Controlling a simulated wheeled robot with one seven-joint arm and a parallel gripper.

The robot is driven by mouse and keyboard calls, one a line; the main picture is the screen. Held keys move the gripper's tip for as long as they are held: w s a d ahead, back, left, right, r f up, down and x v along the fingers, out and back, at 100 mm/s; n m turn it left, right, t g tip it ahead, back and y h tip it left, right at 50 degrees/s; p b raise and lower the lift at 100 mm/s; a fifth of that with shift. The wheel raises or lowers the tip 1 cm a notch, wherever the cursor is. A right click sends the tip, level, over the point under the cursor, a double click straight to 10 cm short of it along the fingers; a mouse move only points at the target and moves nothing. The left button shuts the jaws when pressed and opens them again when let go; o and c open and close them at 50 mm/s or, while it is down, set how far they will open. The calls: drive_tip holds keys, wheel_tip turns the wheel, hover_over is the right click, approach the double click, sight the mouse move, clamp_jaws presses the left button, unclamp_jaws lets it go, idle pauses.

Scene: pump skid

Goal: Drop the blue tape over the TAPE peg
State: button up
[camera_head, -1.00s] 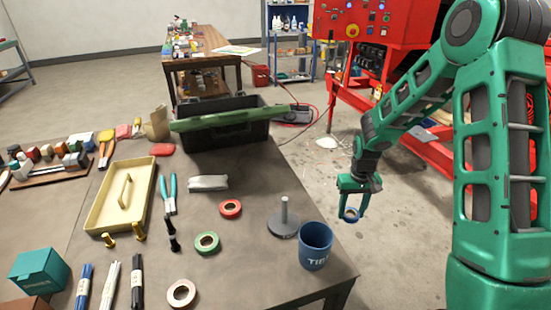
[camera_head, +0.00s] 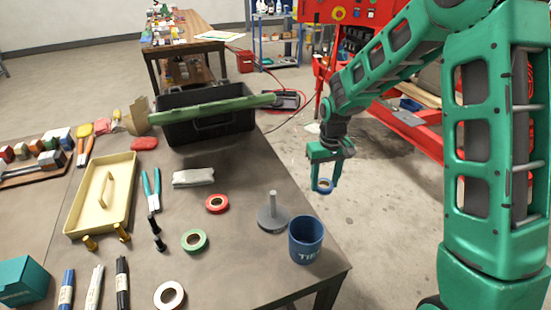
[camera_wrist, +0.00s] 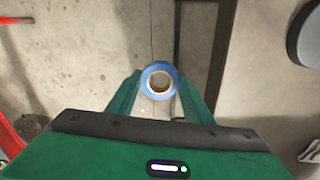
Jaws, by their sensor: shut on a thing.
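The blue tape (camera_head: 324,186) is a small roll with a pale core. My gripper (camera_head: 325,180) is shut on it and holds it in the air just off the table's right edge. In the wrist view the blue tape (camera_wrist: 147,82) sits between the fingertips of my gripper (camera_wrist: 160,84), its hole facing the camera. A grey peg (camera_head: 272,203) stands upright on a round base on the table, to the left of my gripper and bare. The round base (camera_wrist: 308,35) appears partly at the wrist view's right edge. No TAPE label is readable.
A blue cup (camera_head: 306,241) stands right beside the peg at the table edge. Red tape (camera_head: 217,204), green tape (camera_head: 194,241) and white tape (camera_head: 169,296) lie to the left. A black toolbox (camera_head: 205,118) is behind. Open floor lies under my gripper.

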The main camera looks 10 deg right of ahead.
drive_tip(key=s+a+r+n, duration=0.1)
drive_tip(key=s+a+r, duration=0.3)
drive_tip(key=a+r, duration=0.2)
drive_tip(key=s+a+r+n, duration=0.2)
drive_tip(key=s+a+r, duration=0.2)
drive_tip(key=r, duration=0.3)
drive_tip(key=s+a+r+n, duration=0.1)
drive_tip(key=s+a+r, duration=0.4)
drive_tip(key=a+r, duration=0.2)
drive_tip(key=shift+a+n, duration=0.3)
drive_tip(key=shift+a, duration=0.05)
drive_tip(key=shift+f, duration=2.4)
drive_tip(key=shift+s, duration=0.2)
drive_tip(key=shift+f, duration=0.35)
drive_tip(key=o, duration=1)
wheel_tip(320, 180, up, 11)
drive_tip(key=shift+w+d+f, duration=0.1)
